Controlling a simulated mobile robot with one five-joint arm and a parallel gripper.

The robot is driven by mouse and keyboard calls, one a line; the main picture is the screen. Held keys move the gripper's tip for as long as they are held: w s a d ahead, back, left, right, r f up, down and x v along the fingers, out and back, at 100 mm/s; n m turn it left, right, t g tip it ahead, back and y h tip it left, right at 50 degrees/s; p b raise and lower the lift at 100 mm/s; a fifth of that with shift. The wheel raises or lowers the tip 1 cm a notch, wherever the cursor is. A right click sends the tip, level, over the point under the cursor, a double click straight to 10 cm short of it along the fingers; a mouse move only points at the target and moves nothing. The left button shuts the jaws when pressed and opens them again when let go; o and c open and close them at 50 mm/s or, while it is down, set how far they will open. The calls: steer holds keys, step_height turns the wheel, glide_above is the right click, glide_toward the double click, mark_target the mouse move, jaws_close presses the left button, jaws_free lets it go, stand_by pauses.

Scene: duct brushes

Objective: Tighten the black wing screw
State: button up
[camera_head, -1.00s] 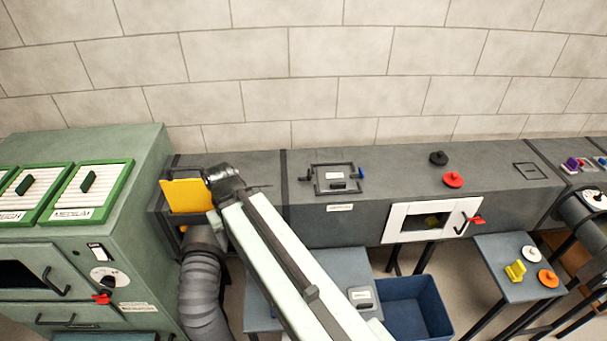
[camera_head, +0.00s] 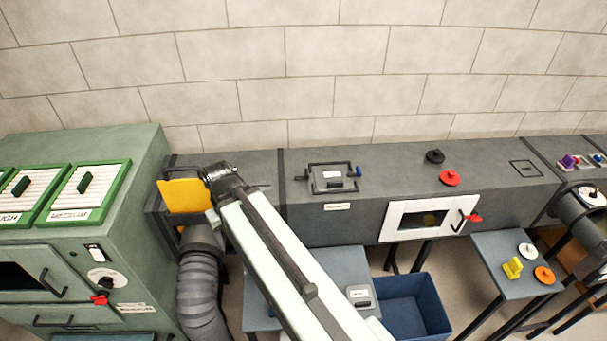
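A bracket frame (camera_head: 333,178) lies on top of the long grey duct, with a small black piece (camera_head: 301,178) at its left end and a blue piece (camera_head: 358,170) at its right end. The black piece may be the black wing screw, but it is too small to be sure. A round black knobbed disc (camera_head: 435,156) sits further right on the duct. My gripper (camera_head: 222,178) is at the duct's left end, beside a yellow plate (camera_head: 183,196) and left of the frame. My arm hides part of the duct front. The fingers are too small to read.
A red disc (camera_head: 449,177) sits on the duct above a white-framed door (camera_head: 400,222). A green cabinet (camera_head: 135,200) stands close on the left, and a grey hose (camera_head: 200,285) hangs below the duct. A blue bin (camera_head: 418,300) and a side table (camera_head: 490,250) are below right.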

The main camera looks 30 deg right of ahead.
mark_target(307, 172)
steer(key=w+d+r+n+y+p, duration=0.1)
steer(key=w+d+r+n+p, duration=0.1)
steer(key=d, duration=0.4)
steer(key=w+d+r+n+p, duration=0.2)
steer(key=d+r, duration=0.1)
steer(key=d, duration=0.3)
steer(key=w+d+r+n+y+p, duration=0.1)
steer(key=w+d+r+n+p, duration=0.1)
steer(key=d, duration=0.4)
steer(key=shift+w+d+r+t+y+p, duration=0.35)
steer(key=shift+w+r+p, duration=0.15)
steer(key=shift+w, duration=0.1)
steer(key=d+r+n+t+y+p, duration=0.1)
steer(key=d+r+n, duration=0.15)
steer(key=d, duration=0.55)
steer(key=d+r+n+t+p, duration=0.15)
steer(key=d+n, duration=0.25)
steer(key=d, duration=0.5)
steer(key=shift+m+g, duration=0.25)
steer(key=shift+g, duration=0.25)
steer(key=b+x, duration=0.4)
steer(key=x, duration=0.1)
steer(key=b+x, duration=0.2)
steer(key=shift+s+a+f+b, duration=0.15)
steer(key=shift+s+a+b, duration=0.15)
steer(key=shift+s+a, duration=0.05)
steer(key=shift+w+a+f+b, duration=0.1)
steer(key=shift+a+f+b, duration=0.1)
steer(key=shift+f+b, duration=0.1)
steer(key=shift+r, duration=0.1)
